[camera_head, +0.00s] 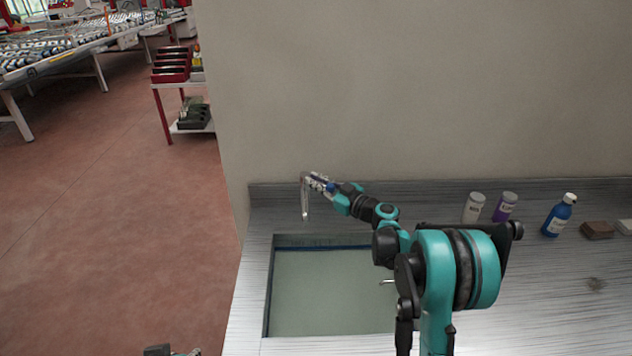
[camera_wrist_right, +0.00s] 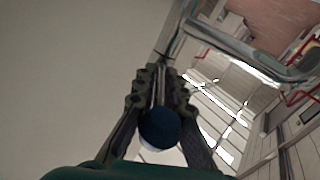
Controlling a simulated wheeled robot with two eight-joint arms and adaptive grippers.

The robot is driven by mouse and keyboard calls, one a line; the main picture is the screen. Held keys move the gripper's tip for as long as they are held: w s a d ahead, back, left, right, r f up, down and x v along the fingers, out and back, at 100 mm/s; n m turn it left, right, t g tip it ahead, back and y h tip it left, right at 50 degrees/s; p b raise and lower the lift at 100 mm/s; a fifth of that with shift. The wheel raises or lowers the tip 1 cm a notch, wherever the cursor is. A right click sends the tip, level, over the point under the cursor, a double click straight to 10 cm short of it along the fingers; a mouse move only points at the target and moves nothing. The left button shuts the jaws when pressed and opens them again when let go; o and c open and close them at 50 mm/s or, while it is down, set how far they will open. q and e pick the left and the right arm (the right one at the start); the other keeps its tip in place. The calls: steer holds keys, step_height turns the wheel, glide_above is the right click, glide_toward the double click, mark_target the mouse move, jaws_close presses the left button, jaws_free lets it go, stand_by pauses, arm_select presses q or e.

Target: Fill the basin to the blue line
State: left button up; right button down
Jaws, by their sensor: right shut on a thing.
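The basin (camera_head: 268,300) is sunk in the counter, with a blue line (camera_head: 325,248) along its back inner wall. A smooth pale grey-green surface lies just below the line; I cannot tell whether its edge touches it. The metal tap (camera_head: 304,200) stands behind the basin, its spout pointing down, and shows in the wrist view (camera_wrist_right: 250,62). I see no clear stream. My right gripper (camera_head: 319,183) is at the tap, shut on a dark blue round knob (camera_wrist_right: 159,127). A small dark part at the bottom left edge (camera_head: 170,351) may be my left gripper; its jaws are unclear.
A white bottle (camera_head: 473,208), a purple bottle (camera_head: 505,207), a blue bottle (camera_head: 558,216) and a brown block (camera_head: 597,230) stand right of my right arm. A wall (camera_head: 420,90) rises behind the counter (camera_head: 540,300). Open floor (camera_head: 120,220) lies left.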

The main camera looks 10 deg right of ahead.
steer(key=shift+s+a+m+t+h, duration=0.1)
steer(key=shift+a+m+t+h, duration=0.3)
steer(key=shift+m+h, duration=0.55)
steer(key=shift+s+a+m+t+h, duration=0.2)
steer(key=shift+m+t+h, duration=0.35)
steer(key=shift+h, duration=0.7)
steer(key=shift+s+a+m+t+h, duration=0.1)
steer(key=shift+a+m+t+h, duration=0.25)
steer(key=shift+m+h, duration=0.6)
steer(key=c, duration=1.6)
jaws_free()
steer(key=shift+w, duration=0.1)
steer(key=v, duration=1.2)
steer(key=shift+a, duration=0.1)
